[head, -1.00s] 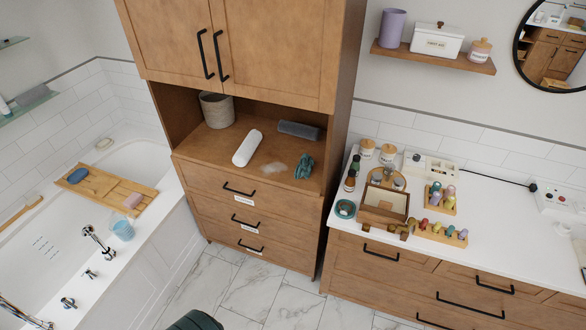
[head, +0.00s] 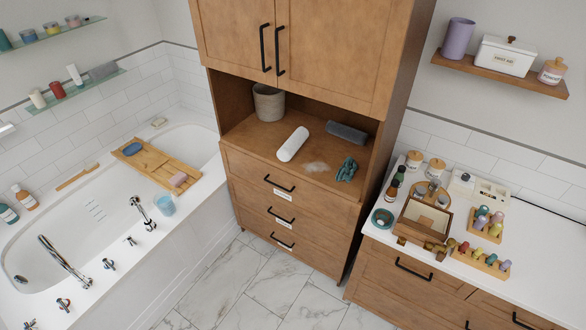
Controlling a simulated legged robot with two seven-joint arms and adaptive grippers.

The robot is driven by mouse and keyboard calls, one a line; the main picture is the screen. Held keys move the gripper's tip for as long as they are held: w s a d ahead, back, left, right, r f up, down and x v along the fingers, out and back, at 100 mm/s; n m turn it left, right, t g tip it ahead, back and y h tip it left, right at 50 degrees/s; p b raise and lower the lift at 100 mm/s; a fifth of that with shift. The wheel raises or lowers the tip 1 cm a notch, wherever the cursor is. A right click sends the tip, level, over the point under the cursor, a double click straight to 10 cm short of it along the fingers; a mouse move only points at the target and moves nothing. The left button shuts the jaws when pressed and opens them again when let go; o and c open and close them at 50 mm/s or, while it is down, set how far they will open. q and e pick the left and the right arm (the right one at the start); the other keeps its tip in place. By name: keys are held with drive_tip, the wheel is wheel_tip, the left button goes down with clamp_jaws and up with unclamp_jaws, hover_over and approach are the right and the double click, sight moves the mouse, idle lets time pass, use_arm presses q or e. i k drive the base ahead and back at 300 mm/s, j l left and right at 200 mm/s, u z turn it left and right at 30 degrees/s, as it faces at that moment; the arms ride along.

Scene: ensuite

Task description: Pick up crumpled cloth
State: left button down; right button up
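The crumpled cloth (head: 347,169) is dark teal and lies bunched up in the open niche of the tall wooden cabinet (head: 290,186), near the niche's right front. A pale smudge (head: 316,167) marks the shelf just left of it. Neither of my grippers shows in the head view, so I cannot see their state.
In the niche are a white roll (head: 292,144), a grey rolled towel (head: 346,132) and a woven basket (head: 268,103). A counter (head: 540,250) crowded with bottles and a wooden box (head: 424,219) is on the right. A bathtub (head: 75,222) is on the left. Marble floor (head: 270,285) is clear in front.

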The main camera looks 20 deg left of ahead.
sight(345, 171)
drive_tip(key=z, duration=0.45)
drive_tip(key=j+z, duration=1)
drive_tip(key=k+j+z, duration=0.1)
drive_tip(key=j+z, duration=0.4)
